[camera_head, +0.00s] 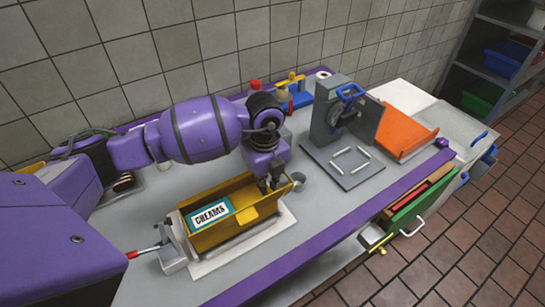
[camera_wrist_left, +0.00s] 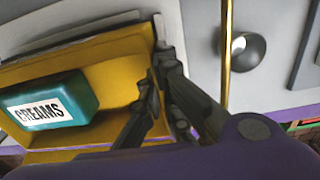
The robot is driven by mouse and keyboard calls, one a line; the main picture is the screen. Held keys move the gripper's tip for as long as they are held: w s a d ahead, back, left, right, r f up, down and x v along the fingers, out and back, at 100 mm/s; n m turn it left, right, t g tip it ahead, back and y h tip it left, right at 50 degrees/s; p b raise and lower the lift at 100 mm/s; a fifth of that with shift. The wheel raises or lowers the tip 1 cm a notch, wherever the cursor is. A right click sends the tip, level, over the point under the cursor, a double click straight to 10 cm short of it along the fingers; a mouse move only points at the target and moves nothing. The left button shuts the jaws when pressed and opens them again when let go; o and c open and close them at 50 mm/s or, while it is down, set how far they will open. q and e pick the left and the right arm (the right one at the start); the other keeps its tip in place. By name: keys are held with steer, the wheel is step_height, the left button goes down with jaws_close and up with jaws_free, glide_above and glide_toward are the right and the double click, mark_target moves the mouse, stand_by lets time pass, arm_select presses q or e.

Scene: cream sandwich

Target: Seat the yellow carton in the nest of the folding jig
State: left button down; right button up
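The yellow carton (camera_head: 238,198) is an open tray-like box at the front middle of the bench, with a teal box marked CREAMS (camera_head: 209,213) inside its left part. It is over a white base plate (camera_head: 278,227) with a grey bracket (camera_head: 173,257) at its left end, apparently the folding jig. I cannot tell whether the carton is fully seated there. My left gripper (camera_head: 270,184) is at the carton's right end. In the wrist view, the left fingertips (camera_wrist_left: 157,68) close around the carton's end wall (camera_wrist_left: 134,49). My right gripper is not in view.
A grey press with a blue handle (camera_head: 348,94) and a plate with white pegs (camera_head: 350,166) stands to the right. A small metal cup (camera_head: 298,180) is close to the gripper.

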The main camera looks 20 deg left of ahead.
arm_select(q)
steer(key=shift+f, duration=0.95)
steer(key=c, duration=1.9)
jaws_free()
steer(key=shift+o, duration=0.2)
step_height(320, 180, up, 12)
steer(key=shift+r, duration=0.15)
steer(key=shift+w+d, duration=0.1)
steer(key=shift+d, duration=0.1)
